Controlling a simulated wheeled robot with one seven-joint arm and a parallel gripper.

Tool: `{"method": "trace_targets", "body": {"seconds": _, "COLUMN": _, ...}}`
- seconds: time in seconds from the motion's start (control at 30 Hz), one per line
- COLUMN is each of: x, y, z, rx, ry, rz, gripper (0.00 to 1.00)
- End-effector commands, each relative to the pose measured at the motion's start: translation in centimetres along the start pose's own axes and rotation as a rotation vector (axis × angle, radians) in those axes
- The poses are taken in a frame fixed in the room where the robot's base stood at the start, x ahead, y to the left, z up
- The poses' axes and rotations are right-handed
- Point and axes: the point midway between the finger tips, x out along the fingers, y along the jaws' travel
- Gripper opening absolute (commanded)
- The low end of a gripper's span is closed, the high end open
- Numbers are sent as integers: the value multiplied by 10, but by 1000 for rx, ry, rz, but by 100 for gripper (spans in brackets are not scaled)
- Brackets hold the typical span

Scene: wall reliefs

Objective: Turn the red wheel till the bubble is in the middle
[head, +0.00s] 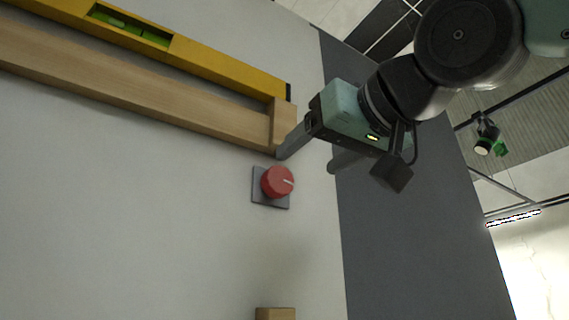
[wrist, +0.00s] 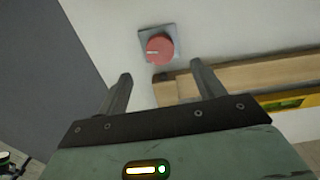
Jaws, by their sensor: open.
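The red wheel (head: 277,181) sits on a small grey square plate (head: 257,187) on the pale wall. Its white mark points right in the head view. A yellow spirit level (head: 215,69) rests along a tilted wooden ledge (head: 150,87). Its green vial (head: 131,27) shows dark lines, but the bubble's place is too small to tell. My gripper (head: 307,162) is open and empty, up and right of the wheel. In the wrist view the wheel (wrist: 160,50) lies just beyond the gap between the fingertips (wrist: 161,70), apart from them.
The ledge's end block (head: 283,122) is close above the wheel, near one finger. A wooden piece (head: 275,313) shows at the bottom edge. A dark grey panel (head: 400,240) stands to the right. The wall below and left of the wheel is clear.

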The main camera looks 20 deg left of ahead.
Motion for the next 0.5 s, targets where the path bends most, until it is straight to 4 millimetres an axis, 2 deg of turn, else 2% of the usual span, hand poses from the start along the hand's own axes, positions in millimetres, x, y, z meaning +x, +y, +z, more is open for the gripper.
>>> {"method": "trace_targets", "body": {"seconds": 0.03, "x": 12, "y": 0, "z": -3, "rx": -2, "ry": -4, "rz": 0, "gripper": 68}}
{"method": "trace_targets", "body": {"seconds": 0.2, "x": 46, "y": 0, "z": -2, "rx": 0, "ry": -4, "rz": 0, "gripper": 68}}
{"method": "trace_targets", "body": {"seconds": 0.4, "x": 74, "y": 0, "z": -2, "rx": -1, "ry": -2, "rz": -1, "gripper": 68}}
{"method": "trace_targets", "body": {"seconds": 0.5, "x": 82, "y": 0, "z": -1, "rx": 0, "ry": -1, "rz": -1, "gripper": 68}}
